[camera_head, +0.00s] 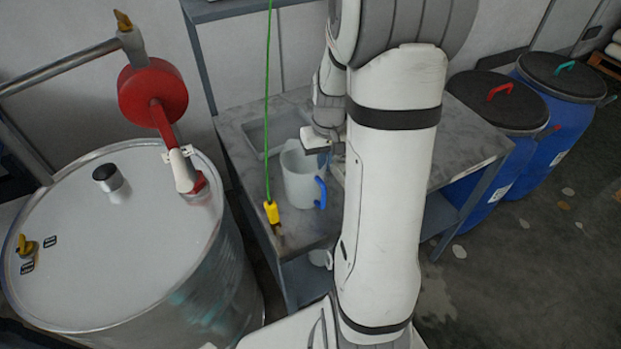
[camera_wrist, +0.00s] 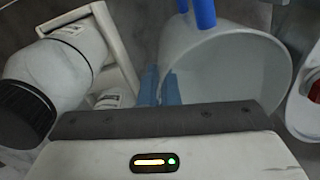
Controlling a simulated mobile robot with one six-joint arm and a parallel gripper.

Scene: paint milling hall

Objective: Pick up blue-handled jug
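The blue-handled jug (camera_head: 299,178) is a pale grey-white open jug standing upright on the grey bench, its blue handle towards the front right. In the wrist view the jug (camera_wrist: 235,72) shows its wide mouth, with the handle at the top. My gripper (camera_head: 318,147) is at the jug's back right rim. In the wrist view the two bluish fingertips of my gripper (camera_wrist: 160,88) are close together at the jug's left wall, one outside and one inside. They look shut on the wall. The tips' lower ends are partly hidden.
The bench (camera_head: 262,130) has a shallow tray (camera_head: 268,128) behind the jug. A yellow pendant (camera_head: 271,212) hangs on a green cable just left of the jug. A large metal drum (camera_head: 110,250) with a red fitting stands left. Blue barrels (camera_head: 570,125) stand right.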

